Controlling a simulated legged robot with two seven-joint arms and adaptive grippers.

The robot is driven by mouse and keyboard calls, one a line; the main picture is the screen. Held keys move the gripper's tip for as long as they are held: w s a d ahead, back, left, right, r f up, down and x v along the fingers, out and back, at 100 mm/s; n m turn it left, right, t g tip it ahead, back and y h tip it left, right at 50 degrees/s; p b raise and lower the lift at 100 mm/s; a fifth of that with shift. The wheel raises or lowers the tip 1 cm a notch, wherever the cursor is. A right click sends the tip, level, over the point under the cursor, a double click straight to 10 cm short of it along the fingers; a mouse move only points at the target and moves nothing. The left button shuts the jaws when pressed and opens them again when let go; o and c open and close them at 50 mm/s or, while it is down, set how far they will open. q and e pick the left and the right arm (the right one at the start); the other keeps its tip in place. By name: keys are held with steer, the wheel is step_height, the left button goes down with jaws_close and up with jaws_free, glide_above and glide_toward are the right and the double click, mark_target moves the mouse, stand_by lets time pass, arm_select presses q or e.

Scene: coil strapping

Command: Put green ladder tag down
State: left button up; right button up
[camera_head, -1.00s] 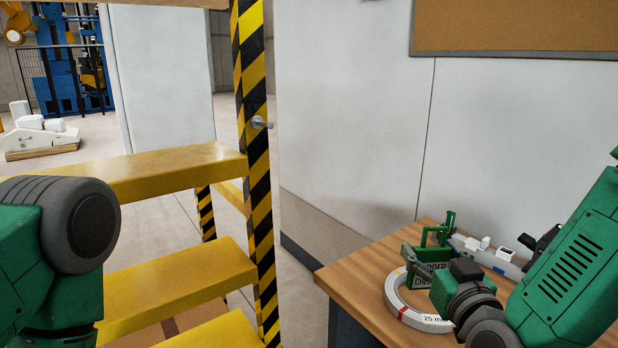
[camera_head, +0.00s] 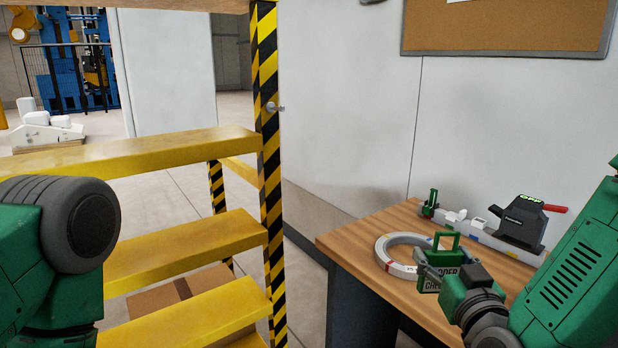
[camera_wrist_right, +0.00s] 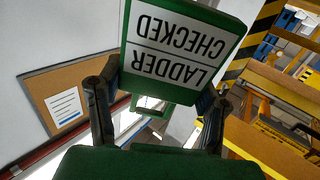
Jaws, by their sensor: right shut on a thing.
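The green ladder tag (camera_head: 429,280) has a white panel and a green loop on top. My right gripper (camera_head: 432,274) is shut on it in the head view, in front of the white strap coil on the wooden table (camera_head: 350,240). In the right wrist view the tag (camera_wrist_right: 185,45) reads "LADDER CHECKED" upside down, between the two dark fingers (camera_wrist_right: 158,105). I cannot tell whether the tag touches the table. My left arm shows at the left edge of the head view, but its gripper is out of view.
A white strap coil (camera_head: 385,258) lies on the table beside the tag. A grey strapping tool with a black block (camera_head: 520,222) and red handle lies behind. The yellow ladder (camera_head: 195,240) with striped posts stands left of the table. The table's front left corner is bare.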

steer(key=shift+s+f, duration=0.4)
steer(key=shift+s, duration=0.2)
steer(key=f, duration=0.4)
steer(key=shift+w+d+f, duration=0.15)
steer(key=shift+w, duration=0.1)
arm_select(q)
steer(key=shift+w, duration=0.1)
arm_select(e)
steer(key=s+f, duration=0.5)
steer(key=f, duration=0.3)
steer(key=shift+s, duration=0.35)
arm_select(q)
steer(key=shift+d, duration=0.1)
